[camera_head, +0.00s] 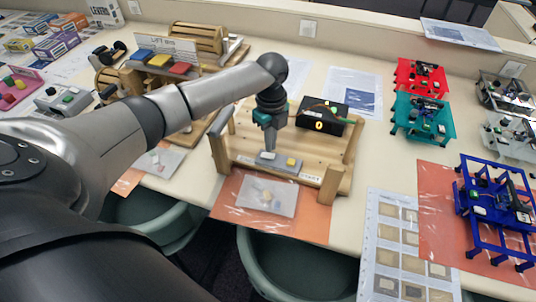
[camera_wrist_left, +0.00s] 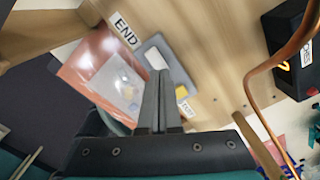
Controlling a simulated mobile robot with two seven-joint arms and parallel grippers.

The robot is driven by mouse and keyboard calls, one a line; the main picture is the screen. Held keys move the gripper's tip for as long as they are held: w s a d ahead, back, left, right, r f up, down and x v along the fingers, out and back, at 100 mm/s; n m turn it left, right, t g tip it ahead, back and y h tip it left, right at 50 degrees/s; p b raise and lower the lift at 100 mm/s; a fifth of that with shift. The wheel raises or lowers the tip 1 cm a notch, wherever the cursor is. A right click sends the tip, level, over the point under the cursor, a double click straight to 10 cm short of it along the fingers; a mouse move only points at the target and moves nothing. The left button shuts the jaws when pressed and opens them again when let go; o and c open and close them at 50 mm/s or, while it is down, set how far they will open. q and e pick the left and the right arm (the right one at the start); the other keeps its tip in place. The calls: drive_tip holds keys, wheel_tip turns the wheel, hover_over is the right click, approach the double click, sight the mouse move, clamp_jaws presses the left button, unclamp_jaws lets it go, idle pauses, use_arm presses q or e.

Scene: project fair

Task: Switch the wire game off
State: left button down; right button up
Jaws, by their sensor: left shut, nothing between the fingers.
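The wire game (camera_head: 243,150) is a wooden frame in the middle of the table in the head view. A grey plate (camera_head: 279,163) on its front carries a white part and a yellow part (camera_head: 291,162). The plate also shows in the left wrist view (camera_wrist_left: 150,45), beside an END label (camera_wrist_left: 124,30). A black box (camera_head: 334,118) with lit yellow digits sits at the game's back. My left gripper (camera_head: 269,148) is shut and empty, pointing down at the white part. Its fingertips (camera_wrist_left: 160,75) overlap the plate; whether they touch cannot be told. My right gripper is out of view.
A bent copper wire (camera_wrist_left: 268,68) rises near the fingers in the wrist view. A wooden post (camera_head: 331,184) stands at the game's right. A wooden device with coloured pads (camera_head: 160,61) is at left; red (camera_head: 420,77), teal and blue frames are at right.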

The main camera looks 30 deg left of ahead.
sight(270, 155)
use_arm(q)
drive_tip(key=shift+s+f+b, duration=0.1)
drive_tip(key=shift+f+b, duration=0.55)
drive_tip(key=shift+f, duration=0.7)
idle(1.1)
wheel_tip(270, 155, up, 7)
drive_tip(key=p, duration=0.8)
idle(0.3)
